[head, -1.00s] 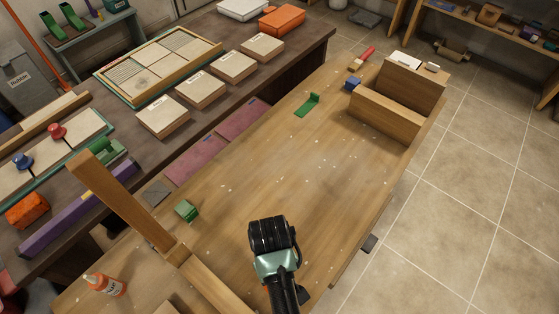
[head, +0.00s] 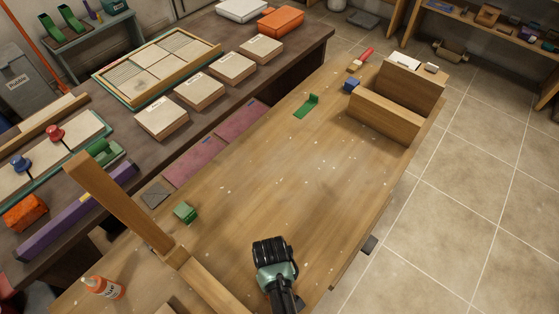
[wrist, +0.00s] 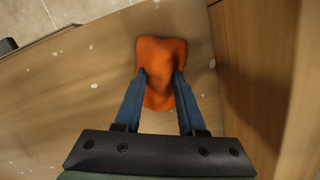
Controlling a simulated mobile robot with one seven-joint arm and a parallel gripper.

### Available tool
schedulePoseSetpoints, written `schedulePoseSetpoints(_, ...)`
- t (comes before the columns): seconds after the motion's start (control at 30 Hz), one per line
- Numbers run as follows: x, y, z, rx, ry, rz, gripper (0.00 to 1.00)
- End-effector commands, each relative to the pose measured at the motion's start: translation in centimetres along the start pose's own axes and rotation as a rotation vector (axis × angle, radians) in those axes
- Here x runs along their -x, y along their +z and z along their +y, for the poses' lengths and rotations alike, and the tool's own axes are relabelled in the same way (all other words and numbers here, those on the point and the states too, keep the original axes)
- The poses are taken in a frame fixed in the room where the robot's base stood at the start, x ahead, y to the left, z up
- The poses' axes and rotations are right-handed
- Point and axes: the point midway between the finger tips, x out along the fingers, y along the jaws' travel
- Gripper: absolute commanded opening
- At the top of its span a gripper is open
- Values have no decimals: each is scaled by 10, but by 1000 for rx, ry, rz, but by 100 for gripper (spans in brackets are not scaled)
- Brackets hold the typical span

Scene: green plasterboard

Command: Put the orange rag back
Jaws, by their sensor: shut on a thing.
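The orange rag (wrist: 161,58) is a crumpled, soft-looking cloth in the wrist view. My gripper (wrist: 160,80) has its two blue fingers on either side of it, and the rag bulges between and beyond the fingertips. Worn, paint-flecked wood (wrist: 75,85) shows behind the rag; I cannot tell whether the rag touches it. In the head view my gripper (head: 272,252) is over the near part of the wooden workbench (head: 265,175). Its fingers and the rag are hidden there by the wrist.
A wooden frame (head: 125,205) stands at the near left, beside a glue bottle (head: 104,288). A green block (head: 185,212) lies near it. A wooden box (head: 385,115) stands at the far right end. An orange lump (head: 25,212) sits on the dark left bench. The bench middle is mostly clear.

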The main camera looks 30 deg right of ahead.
Motion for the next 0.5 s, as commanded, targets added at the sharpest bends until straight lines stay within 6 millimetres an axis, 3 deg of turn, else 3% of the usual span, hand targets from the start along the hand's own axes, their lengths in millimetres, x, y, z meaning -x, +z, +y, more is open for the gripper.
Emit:
schedulePoseSetpoints(0.1, -4, -1, 0, 0, 0, 0, 0)
schedulePoseSetpoints(0.13, -3, -1, 0, 0, 0, 0, 45)
schedulePoseSetpoints(0.27, -3, 0, 0, 0, 0, 0, 68)
schedulePoseSetpoints(0.5, -2, 0, 0, 0, 0, 0, 69)
